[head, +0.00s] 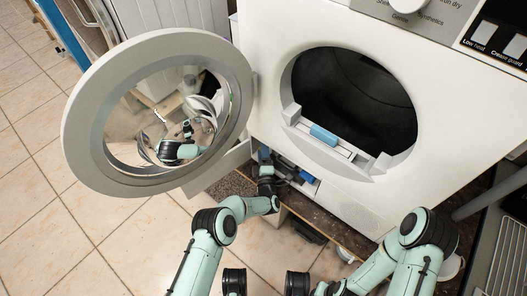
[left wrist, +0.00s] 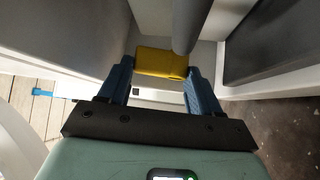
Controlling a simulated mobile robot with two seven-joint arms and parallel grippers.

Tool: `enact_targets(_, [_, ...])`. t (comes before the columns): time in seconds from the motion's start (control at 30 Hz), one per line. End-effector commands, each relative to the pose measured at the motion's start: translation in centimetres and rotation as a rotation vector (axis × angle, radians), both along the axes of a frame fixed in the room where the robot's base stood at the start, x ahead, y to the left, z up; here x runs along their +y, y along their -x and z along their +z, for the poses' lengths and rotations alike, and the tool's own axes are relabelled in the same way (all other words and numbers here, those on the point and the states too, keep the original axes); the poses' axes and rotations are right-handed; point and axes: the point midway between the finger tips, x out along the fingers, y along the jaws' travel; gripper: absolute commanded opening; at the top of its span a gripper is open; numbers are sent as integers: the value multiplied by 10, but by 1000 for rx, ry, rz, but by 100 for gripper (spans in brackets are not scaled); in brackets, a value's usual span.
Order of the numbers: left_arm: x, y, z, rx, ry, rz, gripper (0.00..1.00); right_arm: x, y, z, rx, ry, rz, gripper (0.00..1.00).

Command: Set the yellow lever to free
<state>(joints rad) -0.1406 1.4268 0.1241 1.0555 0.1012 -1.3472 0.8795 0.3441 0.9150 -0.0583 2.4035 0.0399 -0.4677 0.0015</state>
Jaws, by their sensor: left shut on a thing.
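The yellow lever (left wrist: 160,62) shows in the left wrist view, inside a narrow compartment. My left gripper (left wrist: 160,70) has a blue finger on either side of it and is shut on it. A grey rounded part (left wrist: 191,25) stands in front of the lever's right end. In the head view, my left gripper (head: 266,163) reaches into the low opening at the dryer's bottom, and the lever is hidden there. My right arm is at the lower right of the head view, and its gripper is not seen.
The white dryer (head: 262,100) has its round door (head: 88,160) swung open to the left, above my left arm. A blue piece (head: 323,134) sits at the drum mouth's lower rim. A lower flap (head: 218,171) stands open beside my gripper. Tiled floor (head: 60,245) is clear at left.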

Motion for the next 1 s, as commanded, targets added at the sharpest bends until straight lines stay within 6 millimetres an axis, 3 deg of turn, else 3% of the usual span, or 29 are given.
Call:
enact_targets(0.27, [0,0,1,0,3,1,33,0,-1,-1,-2,0,1,43])
enact_targets(0.3, [0,0,1,0,3,1,77,0,-1,-1,-2,1,0,43])
enact_targets(0.33, [0,0,1,0,3,1,86,0,-1,-1,-2,1,0,43])
enact_targets(0.37, [0,0,1,0,3,1,89,0,0,-1,-2,1,0,43])
enact_targets(0.67, [0,0,-1,-9,-11,1,89,0,0,-2,-1,0,0,43])
enact_targets(0.9, [-4,2,-9,-150,-203,-3,89,0,-5,-20,-3,0,-1,43])
enact_targets(1.0, [0,3,-11,-145,-202,1,89,0,-4,-17,-2,1,0,43])
